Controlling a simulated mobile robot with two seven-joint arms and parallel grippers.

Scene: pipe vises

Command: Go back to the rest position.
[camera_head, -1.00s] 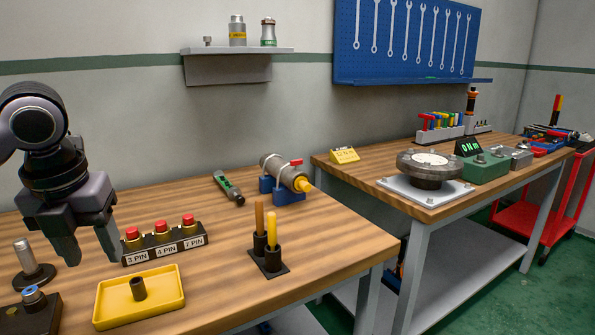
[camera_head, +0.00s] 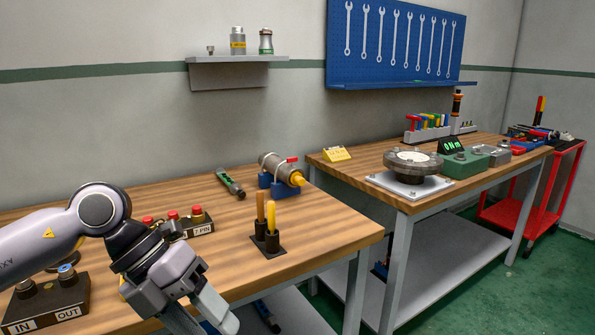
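My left gripper (camera_head: 203,318) is at the bottom of the head view, low over the front of the near wooden bench (camera_head: 325,218). Its arm comes in from the left edge and the gripper points down and to the right. The arm and gripper hide most of the yellow tray and part of the red-button block (camera_head: 198,217). My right gripper is not in view.
A black IN/OUT box (camera_head: 45,302) sits close to my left forearm. A dark holder (camera_head: 268,242) with two upright rods stands right of the gripper. A valve pipe (camera_head: 281,168) lies behind. A second bench (camera_head: 440,205) carries a round flange (camera_head: 412,164).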

